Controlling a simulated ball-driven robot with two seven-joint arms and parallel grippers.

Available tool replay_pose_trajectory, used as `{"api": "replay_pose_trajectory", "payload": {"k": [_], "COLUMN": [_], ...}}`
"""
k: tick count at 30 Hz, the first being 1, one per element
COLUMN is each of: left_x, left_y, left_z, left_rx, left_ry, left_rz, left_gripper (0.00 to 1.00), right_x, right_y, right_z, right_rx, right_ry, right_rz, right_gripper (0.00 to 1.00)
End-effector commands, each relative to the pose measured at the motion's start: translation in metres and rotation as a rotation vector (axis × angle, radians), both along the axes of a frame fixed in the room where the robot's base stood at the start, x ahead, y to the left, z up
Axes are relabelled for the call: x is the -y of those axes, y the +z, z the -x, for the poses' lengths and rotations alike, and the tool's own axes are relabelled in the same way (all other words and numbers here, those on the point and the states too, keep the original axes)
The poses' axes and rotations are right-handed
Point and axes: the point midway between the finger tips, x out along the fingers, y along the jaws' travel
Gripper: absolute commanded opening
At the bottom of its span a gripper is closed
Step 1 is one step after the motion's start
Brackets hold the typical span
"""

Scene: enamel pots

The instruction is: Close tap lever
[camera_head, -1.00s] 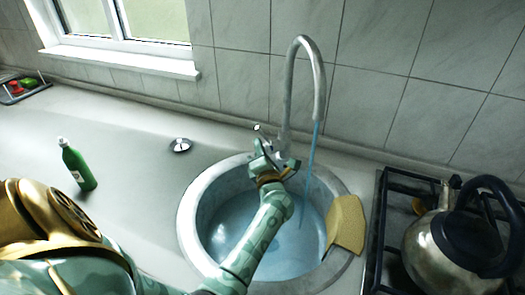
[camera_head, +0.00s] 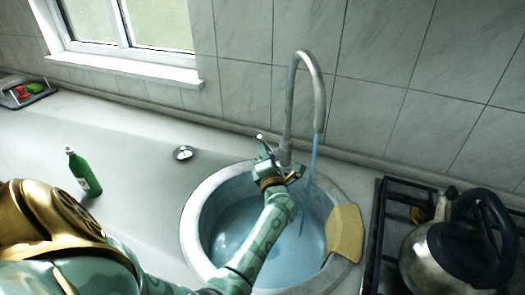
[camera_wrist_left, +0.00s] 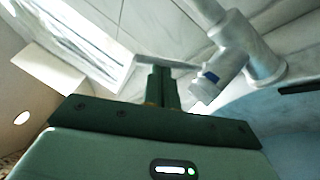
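The curved metal tap (camera_head: 319,95) stands behind the round sink (camera_head: 190,235). A blue stream of water (camera_head: 309,185) runs from its spout into the sink. The tap lever (camera_head: 261,139) sticks out to the upper left of the tap's base. My left gripper (camera_head: 265,160) is at the lever, left of the tap's base. In the left wrist view, its two green fingers (camera_wrist_left: 163,86) are close together at the lever's outer end, with the tap body (camera_wrist_left: 228,55) to their right. Whether they touch the lever is unclear. My right gripper is not in view.
A yellow sponge cloth (camera_head: 345,232) lies on the sink's right rim. A kettle (camera_head: 440,255) stands on the gas hob (camera_head: 385,215) at right. A green bottle (camera_head: 84,173) and a drain knob (camera_head: 183,153) are on the counter at left. A tray (camera_head: 38,93) is far left.

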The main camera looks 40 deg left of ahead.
Motion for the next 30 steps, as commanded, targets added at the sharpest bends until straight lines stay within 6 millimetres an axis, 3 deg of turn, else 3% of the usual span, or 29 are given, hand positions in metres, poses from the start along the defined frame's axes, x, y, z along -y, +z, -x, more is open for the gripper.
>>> {"api": "replay_pose_trajectory", "payload": {"k": [18,30], "left_x": [0.006,0.009], "left_y": [0.021,0.02], "left_z": [-0.021,-0.033], "left_rx": [-0.283,-0.348], "left_ry": [-0.001,0.0], "left_rz": [-0.083,-0.105], "left_gripper": [0.0,0.0], "right_x": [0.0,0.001], "right_y": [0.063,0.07], "right_z": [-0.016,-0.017], "right_rx": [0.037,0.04], "right_ry": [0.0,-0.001], "right_rz": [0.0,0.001], "right_gripper": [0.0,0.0]}}
